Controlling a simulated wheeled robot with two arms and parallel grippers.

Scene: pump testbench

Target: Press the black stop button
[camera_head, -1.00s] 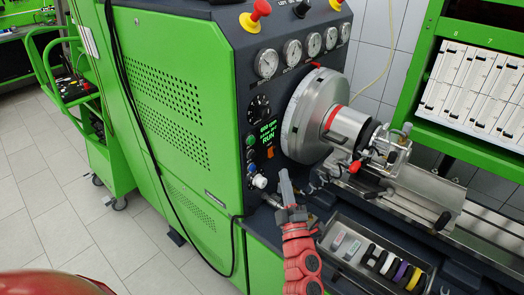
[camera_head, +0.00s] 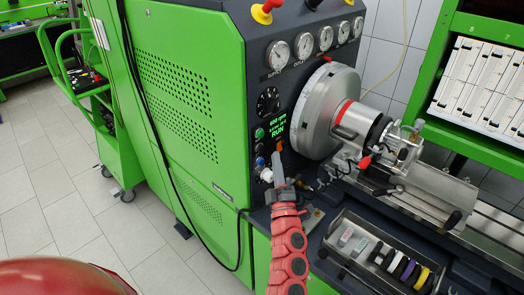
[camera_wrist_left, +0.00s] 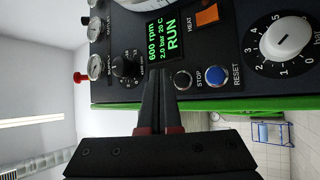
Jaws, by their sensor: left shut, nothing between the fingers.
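The black stop button (camera_wrist_left: 182,79), set in a silver ring with the label STOP, sits on the dark control panel in the left wrist view. It also shows small in the head view (camera_head: 260,148), between the green and blue buttons. My left gripper (camera_head: 277,157) is shut and empty, its tip close to the panel, just right of the button column. In the wrist view the shut fingers (camera_wrist_left: 160,78) end just left of the stop button, below the display (camera_wrist_left: 168,40) reading RUN. I cannot tell whether they touch the panel. My right gripper is not in view.
The blue reset button (camera_wrist_left: 216,76) is beside the stop button, with the orange heat switch (camera_wrist_left: 207,15) and white pressure knob (camera_wrist_left: 285,38) nearby. In the head view, the round metal chuck (camera_head: 328,110) and a parts tray (camera_head: 340,252) are right of my arm.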

